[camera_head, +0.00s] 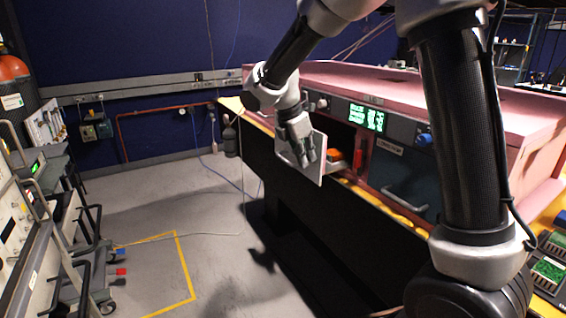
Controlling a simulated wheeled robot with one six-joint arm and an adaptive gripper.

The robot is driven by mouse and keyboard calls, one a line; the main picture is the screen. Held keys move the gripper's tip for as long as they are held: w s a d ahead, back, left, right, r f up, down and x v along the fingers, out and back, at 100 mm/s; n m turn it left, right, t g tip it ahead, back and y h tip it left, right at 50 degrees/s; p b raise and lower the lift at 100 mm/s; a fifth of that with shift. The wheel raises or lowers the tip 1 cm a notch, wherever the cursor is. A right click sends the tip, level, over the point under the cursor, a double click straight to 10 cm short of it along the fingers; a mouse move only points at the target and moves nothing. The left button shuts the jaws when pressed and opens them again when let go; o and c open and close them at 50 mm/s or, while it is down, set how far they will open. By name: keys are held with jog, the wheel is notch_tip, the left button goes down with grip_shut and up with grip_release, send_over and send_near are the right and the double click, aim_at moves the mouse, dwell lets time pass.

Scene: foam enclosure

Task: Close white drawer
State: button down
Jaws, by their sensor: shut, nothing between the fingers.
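The white drawer (319,161) stands pulled out from the front of the pink foam enclosure (440,95). Its pale front panel is out over the edge of the bench, and something orange shows behind it near the opening. My gripper (306,160) is shut and empty. It is in front of the drawer's panel and overlaps it in the picture. I cannot tell whether the fingers touch the panel. My arm hides part of the enclosure's front.
A green-lit display (366,117) sits above the opening. A dark drawer with a handle (405,185) is right of it, shut. Equipment carts (50,220) stand at the left. The grey floor (150,210) between is mostly clear, with thin cables and yellow tape.

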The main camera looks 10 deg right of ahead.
send_over(328, 170)
jog(key=shift+s, duration=0.1)
dwell(0.6)
